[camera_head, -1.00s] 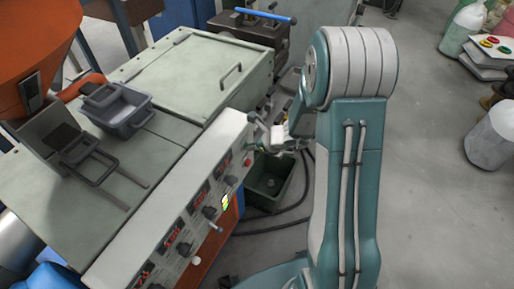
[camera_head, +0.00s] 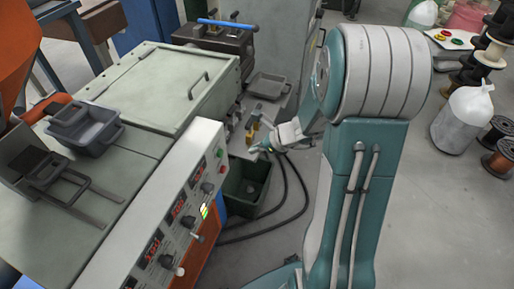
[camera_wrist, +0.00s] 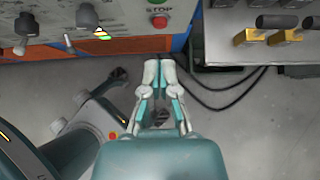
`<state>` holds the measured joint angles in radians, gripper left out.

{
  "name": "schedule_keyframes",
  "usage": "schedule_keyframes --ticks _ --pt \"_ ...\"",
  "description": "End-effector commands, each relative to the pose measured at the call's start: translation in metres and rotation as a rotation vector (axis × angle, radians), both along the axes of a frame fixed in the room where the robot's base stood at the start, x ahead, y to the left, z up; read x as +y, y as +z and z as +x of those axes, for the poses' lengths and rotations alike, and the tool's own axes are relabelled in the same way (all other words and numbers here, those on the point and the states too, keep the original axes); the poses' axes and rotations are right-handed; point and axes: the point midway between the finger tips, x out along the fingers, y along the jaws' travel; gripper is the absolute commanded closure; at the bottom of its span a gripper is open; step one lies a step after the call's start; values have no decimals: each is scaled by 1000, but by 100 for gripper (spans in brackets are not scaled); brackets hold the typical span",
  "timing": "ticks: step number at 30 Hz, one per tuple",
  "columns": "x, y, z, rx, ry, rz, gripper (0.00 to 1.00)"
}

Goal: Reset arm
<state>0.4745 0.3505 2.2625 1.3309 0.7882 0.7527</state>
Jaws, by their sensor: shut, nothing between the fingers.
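My gripper (camera_wrist: 159,65) is in the lower middle of the wrist view, with its fingertips together and nothing between them. Below the fingertips is grey floor with black cables. In the head view my gripper (camera_head: 256,148) is small, just right of the machine's control panel (camera_head: 182,207) and above a dark green bin (camera_head: 241,197). It touches nothing that I can see. My teal and white arm fills the right middle of the head view and hides part of the floor.
The machine carries a grey tray (camera_head: 86,139) and a hinged lid (camera_head: 160,85). A red button (camera_wrist: 159,21) is close ahead in the wrist view. Black cables (camera_head: 290,205) lie on the floor. A white jug (camera_head: 463,118) and copper spools (camera_head: 498,163) stand at right.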

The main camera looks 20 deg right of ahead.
Motion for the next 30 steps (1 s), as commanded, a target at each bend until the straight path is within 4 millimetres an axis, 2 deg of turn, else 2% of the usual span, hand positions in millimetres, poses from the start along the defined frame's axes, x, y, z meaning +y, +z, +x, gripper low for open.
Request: schedule_keyframes --ticks 20,23,30 --pt "-1 8 -5 -7 19 -11 100" --pt "11 23 -11 -48 119 -71 100" --pt "56 80 -50 -235 589 -366 100"
